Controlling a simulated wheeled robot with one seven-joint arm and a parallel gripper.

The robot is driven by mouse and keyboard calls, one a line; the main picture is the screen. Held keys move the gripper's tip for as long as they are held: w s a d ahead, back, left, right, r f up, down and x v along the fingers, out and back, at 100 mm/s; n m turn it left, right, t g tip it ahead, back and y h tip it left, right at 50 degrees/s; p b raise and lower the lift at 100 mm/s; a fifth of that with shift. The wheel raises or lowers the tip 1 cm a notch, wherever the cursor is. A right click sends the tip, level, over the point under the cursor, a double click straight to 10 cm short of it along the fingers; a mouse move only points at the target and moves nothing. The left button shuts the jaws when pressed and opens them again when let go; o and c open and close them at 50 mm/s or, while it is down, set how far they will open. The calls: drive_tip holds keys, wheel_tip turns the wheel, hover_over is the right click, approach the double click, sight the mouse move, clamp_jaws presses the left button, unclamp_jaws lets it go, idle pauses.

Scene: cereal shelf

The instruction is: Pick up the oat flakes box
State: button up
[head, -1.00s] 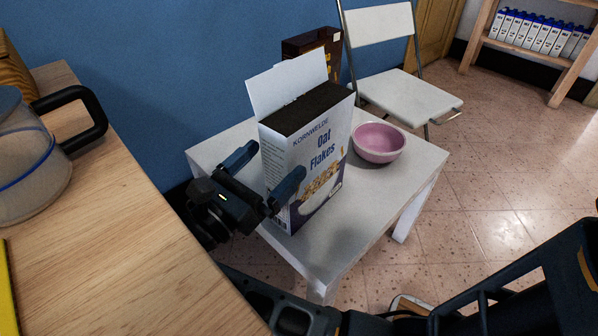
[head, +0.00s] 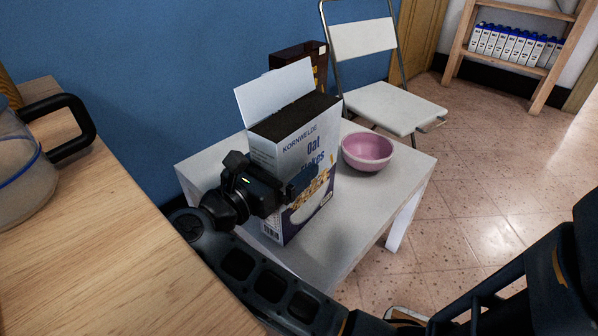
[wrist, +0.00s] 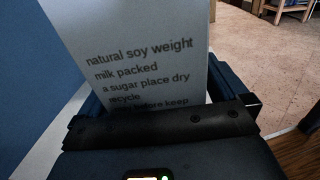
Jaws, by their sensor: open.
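The oat flakes box (head: 301,150) stands upright on a small white table, its top flap raised and the dark contents showing. My gripper (head: 281,176) is at the box's near left side, with one finger in front of the printed face; the other finger is hidden in the head view. In the wrist view, the box's narrow printed side (wrist: 146,60) rises between my two fingers, close in front of the palm. The jaws are open around the box. Whether a finger touches it I cannot tell.
The white table (head: 368,205) also holds a pink bowl (head: 367,151) right of the box and a dark brown box (head: 299,60) behind. A white chair (head: 388,107) stands behind. A wooden counter (head: 90,230) with a handled jar (head: 25,172) is at left.

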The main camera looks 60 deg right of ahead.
drive_tip(key=c, duration=1.4)
drive_tip(key=shift+r, duration=0.25)
